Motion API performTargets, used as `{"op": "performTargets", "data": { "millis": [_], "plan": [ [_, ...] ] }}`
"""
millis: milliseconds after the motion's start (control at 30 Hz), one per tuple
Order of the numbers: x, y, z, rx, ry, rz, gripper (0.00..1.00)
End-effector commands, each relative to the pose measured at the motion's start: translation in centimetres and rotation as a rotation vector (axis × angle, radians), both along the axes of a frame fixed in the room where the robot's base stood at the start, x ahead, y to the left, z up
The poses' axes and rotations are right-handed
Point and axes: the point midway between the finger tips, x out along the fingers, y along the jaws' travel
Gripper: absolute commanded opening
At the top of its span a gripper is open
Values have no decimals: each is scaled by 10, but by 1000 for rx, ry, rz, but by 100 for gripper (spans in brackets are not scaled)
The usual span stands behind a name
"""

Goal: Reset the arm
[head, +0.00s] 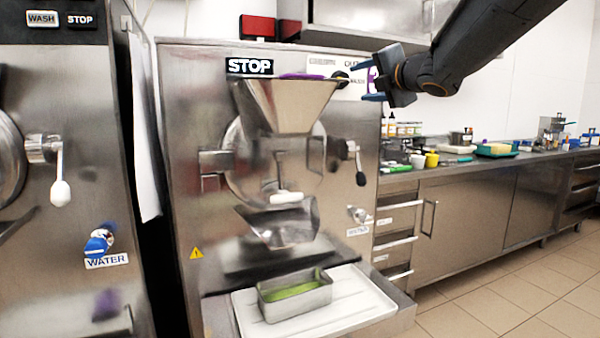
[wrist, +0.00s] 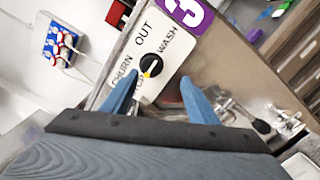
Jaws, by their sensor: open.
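My gripper (head: 372,82) is at the upper middle of the head view, at the front of the middle batch freezer (head: 180,120), near the upper right of its panel. Its blue fingers are apart and nothing is between them. In the wrist view my gripper (wrist: 160,95) points at a white label plate with OUT, CHURN and WASH. A black knob (wrist: 151,65) with a yellow mark sits on that plate, beyond the fingertips. The knob also shows in the head view (head: 340,76), left of the fingers. I cannot tell whether a finger touches the panel.
A steel hopper (head: 290,105) juts from the freezer below left of my gripper. A metal pan (head: 295,300) with green contents stands on a white tray (head: 360,306). Another freezer (head: 60,130) is at left. A cluttered counter (head: 540,155) runs right; the floor before it is clear.

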Motion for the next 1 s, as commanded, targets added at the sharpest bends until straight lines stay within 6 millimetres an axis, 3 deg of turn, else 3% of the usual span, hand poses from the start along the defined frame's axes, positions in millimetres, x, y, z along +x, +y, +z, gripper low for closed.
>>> {"op": "performTargets", "data": {
  "millis": [133, 267, 400, 467, 600, 800, 900, 1000],
  "plan": [
    [-10, -17, -61, 298, 202, -175, 54],
    [-43, -31, -142, 605, 425, -400, 54],
    [-98, -35, -223, 865, 632, -645, 54],
    [-127, -32, -254, 953, 717, -747, 54],
    [-202, -21, -315, 1145, 888, -1009, 54],
    [-318, 6, -371, 1337, 1079, -1393, 54],
    [-364, 18, -385, 1387, 1140, -1552, 54],
    [-396, 28, -392, 1416, 1175, -1664, 54]
  ]
}}
